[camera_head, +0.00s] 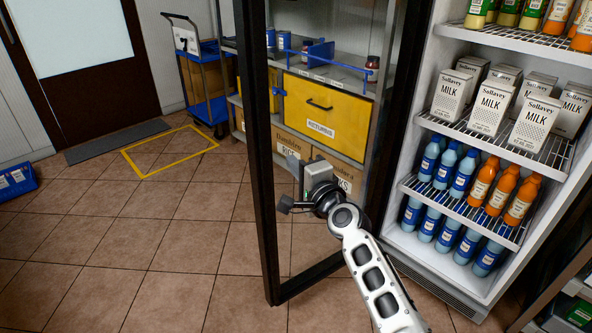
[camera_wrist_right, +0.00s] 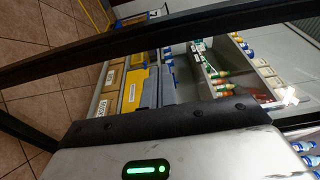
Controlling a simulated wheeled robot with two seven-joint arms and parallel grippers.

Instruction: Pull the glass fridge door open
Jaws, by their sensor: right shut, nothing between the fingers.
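The glass fridge door (camera_head: 258,150) stands swung well open, hinged at the left side of the fridge. Its black frame surrounds clear glass; I cannot make out a handle. My right gripper (camera_head: 285,206) is shut and empty, in front of the glass near the tall frame bar at the door's free edge. My arm crosses in front of the lower frame. I cannot tell whether the gripper touches the door. In the right wrist view a dark frame bar (camera_wrist_right: 150,48) runs across above my gripper housing; the fingertips are hidden there. My left gripper is out of view.
The open fridge (camera_head: 455,118) shows milk cartons, blue bottles and orange bottles on wire shelves. Through the glass stand a yellow returns box (camera_head: 325,115) and cardboard boxes. A blue trolley (camera_head: 205,90) stands at the back.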

